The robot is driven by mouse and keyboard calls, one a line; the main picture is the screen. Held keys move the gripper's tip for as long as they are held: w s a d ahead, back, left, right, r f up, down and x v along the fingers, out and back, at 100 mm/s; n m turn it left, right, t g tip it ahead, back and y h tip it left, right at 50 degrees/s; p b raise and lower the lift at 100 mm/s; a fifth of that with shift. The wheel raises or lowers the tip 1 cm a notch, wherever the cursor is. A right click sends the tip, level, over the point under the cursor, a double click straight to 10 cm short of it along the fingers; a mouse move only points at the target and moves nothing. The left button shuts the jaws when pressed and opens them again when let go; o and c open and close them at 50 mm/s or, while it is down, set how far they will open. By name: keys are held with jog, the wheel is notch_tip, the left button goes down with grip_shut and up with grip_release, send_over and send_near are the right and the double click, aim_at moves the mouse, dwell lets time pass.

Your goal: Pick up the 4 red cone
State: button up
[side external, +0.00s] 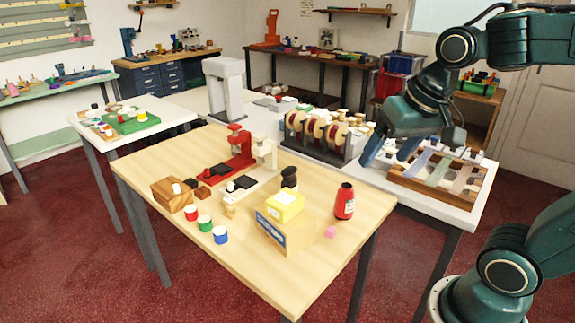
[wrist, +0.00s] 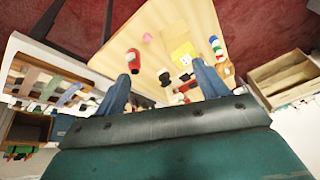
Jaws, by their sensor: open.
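A red, bottle-like tapered piece (side external: 345,201) with a dark top and a pale label stands upright near the right edge of the wooden table (side external: 300,283). It may be the red cone; I cannot read a 4 on it. In the wrist view the red piece (wrist: 132,61) shows close to the left fingertip. My gripper (side external: 389,153) is open and empty, above and behind the red piece, near the slotted wooden tray. Its two blue fingers are spread wide in the wrist view (wrist: 163,78).
A black-topped piece (side external: 289,178), a spool rack (side external: 318,136) and a slotted wooden tray (side external: 440,199) stand around. The table's front right is clear.

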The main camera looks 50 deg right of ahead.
jog(key=w+d+f+m+g, duration=0.2)
jog(key=w+d+f+m, duration=0.1)
jog(key=w+d+m, duration=0.55)
jog(key=m+g, duration=0.2)
jog(key=m, duration=0.8)
send_over(346, 194)
jog(key=w+d, duration=0.1)
jog(key=d, duration=0.1)
notch_tip(346, 194, down, 11)
jog(key=shift+w+r, duration=0.1)
jog(key=shift+r, duration=0.05)
notch_tip(346, 194, down, 9)
jog(key=shift+r, duration=0.2)
jog(key=shift+f, duration=2.6)
